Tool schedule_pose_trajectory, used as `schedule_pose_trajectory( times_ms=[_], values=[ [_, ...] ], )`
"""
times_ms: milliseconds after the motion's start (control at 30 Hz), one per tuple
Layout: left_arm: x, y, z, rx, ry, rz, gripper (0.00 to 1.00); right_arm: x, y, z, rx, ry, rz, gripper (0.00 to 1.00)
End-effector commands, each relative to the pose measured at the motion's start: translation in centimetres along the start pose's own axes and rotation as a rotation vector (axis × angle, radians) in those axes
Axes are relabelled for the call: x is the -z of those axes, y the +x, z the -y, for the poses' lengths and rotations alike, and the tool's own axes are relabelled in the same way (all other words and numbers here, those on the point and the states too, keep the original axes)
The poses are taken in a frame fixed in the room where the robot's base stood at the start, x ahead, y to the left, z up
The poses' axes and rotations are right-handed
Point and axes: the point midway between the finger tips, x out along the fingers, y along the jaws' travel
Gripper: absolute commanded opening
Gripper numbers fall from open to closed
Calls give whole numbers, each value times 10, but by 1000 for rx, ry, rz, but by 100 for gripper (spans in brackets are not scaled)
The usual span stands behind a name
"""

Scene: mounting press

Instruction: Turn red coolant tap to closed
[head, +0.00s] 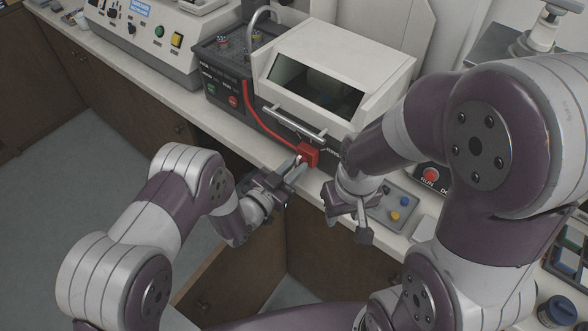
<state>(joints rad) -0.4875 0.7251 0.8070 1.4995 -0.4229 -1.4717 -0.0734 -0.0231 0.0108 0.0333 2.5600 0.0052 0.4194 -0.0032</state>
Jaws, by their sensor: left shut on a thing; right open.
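The red coolant tap (312,152) sits at the front of a white-hooded machine, near the bench edge, with a red hose running up to the left from it. My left gripper (297,169) reaches in from the lower left and is shut on the tap's near side. Its fingers hide part of the tap, so the handle's exact angle is hard to tell. My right gripper (362,222) hangs in front of the bench edge, to the right of the tap, pointing down, open and empty.
The machine's hood (345,58) with its front bar handle (295,124) stands behind the tap. A black control box (228,90) is to its left. A small panel with blue and yellow buttons (398,207) lies right of my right gripper. An open cabinet door (240,275) is below.

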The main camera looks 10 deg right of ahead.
Motion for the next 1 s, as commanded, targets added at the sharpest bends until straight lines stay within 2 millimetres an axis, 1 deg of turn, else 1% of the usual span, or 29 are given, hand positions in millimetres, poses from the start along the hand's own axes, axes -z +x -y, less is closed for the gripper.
schedule_pose_trajectory(
  times_ms=[33,600,800,1000],
  values=[
    [-3,-1,-1,0,-42,4,0,0,3,0,0,0,0,43],
    [-3,-1,-1,1,-572,5,0,-2,14,0,0,0,0,43],
    [-2,-1,-1,1,-720,5,0,-2,16,0,0,0,0,43],
    [-2,-1,-1,1,-825,6,0,-2,17,0,0,0,0,43]
  ],
)
